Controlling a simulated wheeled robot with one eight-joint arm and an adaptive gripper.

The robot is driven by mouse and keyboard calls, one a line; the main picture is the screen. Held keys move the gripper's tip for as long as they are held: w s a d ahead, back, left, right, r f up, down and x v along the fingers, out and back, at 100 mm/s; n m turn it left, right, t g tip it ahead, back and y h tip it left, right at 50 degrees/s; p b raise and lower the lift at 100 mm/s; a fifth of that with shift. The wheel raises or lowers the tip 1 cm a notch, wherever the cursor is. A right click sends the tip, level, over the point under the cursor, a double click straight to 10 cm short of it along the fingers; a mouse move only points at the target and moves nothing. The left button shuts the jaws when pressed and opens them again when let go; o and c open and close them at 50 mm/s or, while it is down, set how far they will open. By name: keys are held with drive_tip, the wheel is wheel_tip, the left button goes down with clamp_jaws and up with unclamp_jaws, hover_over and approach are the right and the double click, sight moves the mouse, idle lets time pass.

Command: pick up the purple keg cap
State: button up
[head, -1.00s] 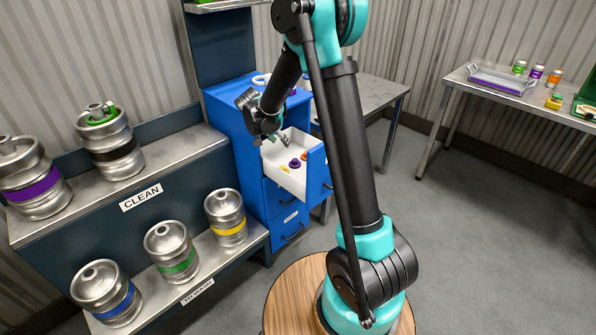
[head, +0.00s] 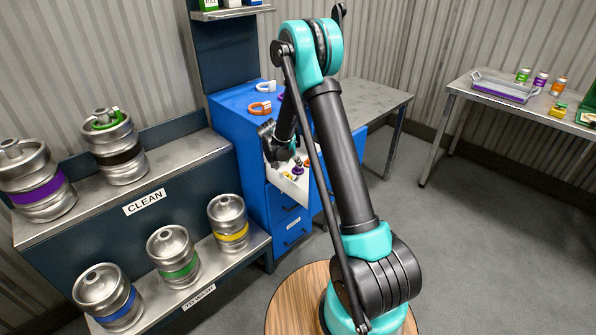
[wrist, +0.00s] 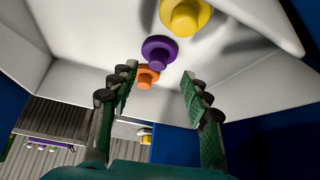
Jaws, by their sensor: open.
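The purple keg cap (wrist: 157,50) lies in the open white drawer (head: 286,186), between a yellow cap (wrist: 186,16) and an orange cap (wrist: 147,77). The purple cap (head: 298,171) also shows small in the head view, close to my fingers. My gripper (wrist: 159,76) is open and empty, with its two green fingers reaching into the drawer. In the wrist view the purple cap appears just beyond the fingertips, roughly in line with the gap between them. The orange cap appears within that gap, near the left finger. The exact height of the fingers over the caps cannot be told.
The drawer walls (wrist: 235,95) stand close around my fingers. The drawer belongs to a blue cabinet (head: 250,135) with an orange ring-shaped clamp (head: 260,108) on top. Kegs stand on shelves at the left. A grey table (head: 372,100) is behind.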

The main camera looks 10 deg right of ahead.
sight(297, 167)
drive_tip(key=x, duration=0.4)
drive_tip(key=shift+w+d+f, duration=0.15)
drive_tip(key=shift+d+f, duration=0.15)
drive_tip(key=shift+d, duration=0.05)
drive_tip(key=shift+c, duration=0.6)
drive_tip(key=c, duration=0.9)
drive_tip(key=shift+c, duration=0.2)
drive_tip(key=shift+r, duration=0.2)
